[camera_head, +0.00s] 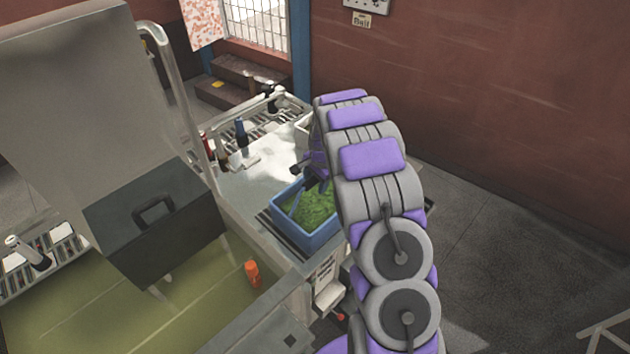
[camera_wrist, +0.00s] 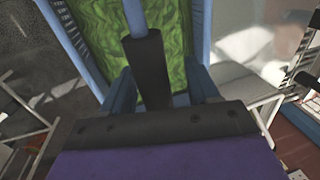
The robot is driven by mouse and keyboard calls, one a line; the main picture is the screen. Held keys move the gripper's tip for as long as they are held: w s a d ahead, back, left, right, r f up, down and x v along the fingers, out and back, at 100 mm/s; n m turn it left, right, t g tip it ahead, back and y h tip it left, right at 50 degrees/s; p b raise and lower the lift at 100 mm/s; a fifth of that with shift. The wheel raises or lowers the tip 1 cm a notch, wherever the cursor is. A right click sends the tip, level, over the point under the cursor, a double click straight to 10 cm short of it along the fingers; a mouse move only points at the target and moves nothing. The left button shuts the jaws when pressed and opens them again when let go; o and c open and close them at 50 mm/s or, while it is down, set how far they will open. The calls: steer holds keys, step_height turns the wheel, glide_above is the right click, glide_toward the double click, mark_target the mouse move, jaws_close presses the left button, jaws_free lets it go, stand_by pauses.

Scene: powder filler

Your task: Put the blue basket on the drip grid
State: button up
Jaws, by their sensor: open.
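The blue basket (camera_head: 325,237) holds green contents (camera_head: 312,207) and sits at the near right corner of the counter. A dark slotted strip, seemingly the drip grid (camera_head: 266,221), shows along its left side; the basket seems to rest over it, but its underside is hidden. My gripper (camera_head: 316,183) is over the basket, partly hidden by my arm. In the wrist view, my gripper (camera_wrist: 162,88) is open, its blue fingers either side of a blue bar with a black grip, seemingly the basket's handle (camera_wrist: 146,62). The basket's blue rim (camera_wrist: 78,55) and green contents show beyond.
A green-floored vat (camera_head: 200,300) with an orange object (camera_head: 252,274) lies left of the counter. A dark box (camera_head: 155,225) and a bent metal pipe (camera_head: 185,95) stand nearby. Bottles (camera_head: 240,132) stand at the counter's back left. The floor at right is open.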

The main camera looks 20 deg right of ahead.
step_height(320, 180, up, 11)
steer(key=s+d+b, duration=0.1)
steer(key=s+b, duration=0.1)
steer(key=s+a+r+n+g, duration=0.1)
steer(key=s+a+r+n, duration=0.1)
steer(key=s+a+r, duration=0.3)
steer(key=s+a+r+n, duration=0.1)
steer(key=s+r+n, duration=0.15)
steer(key=s, duration=0.45)
steer(key=s+a+n+g, duration=0.1)
steer(key=s+a+n, duration=0.2)
steer(key=s, duration=0.7)
steer(key=s+a+r+n+g, duration=0.1)
steer(key=s+a+n, duration=0.2)
steer(key=s, duration=0.8)
steer(key=s+a+r+n, duration=0.1)
steer(key=s+a+n, duration=0.1)
steer(key=s, duration=0.9)
steer(key=shift+a+r+n+g+h, duration=0.25)
steer(key=shift+a+n+g+h, duration=0.15)
steer(key=shift+n, duration=0.15)
steer(key=shift+s+f, duration=0.1)
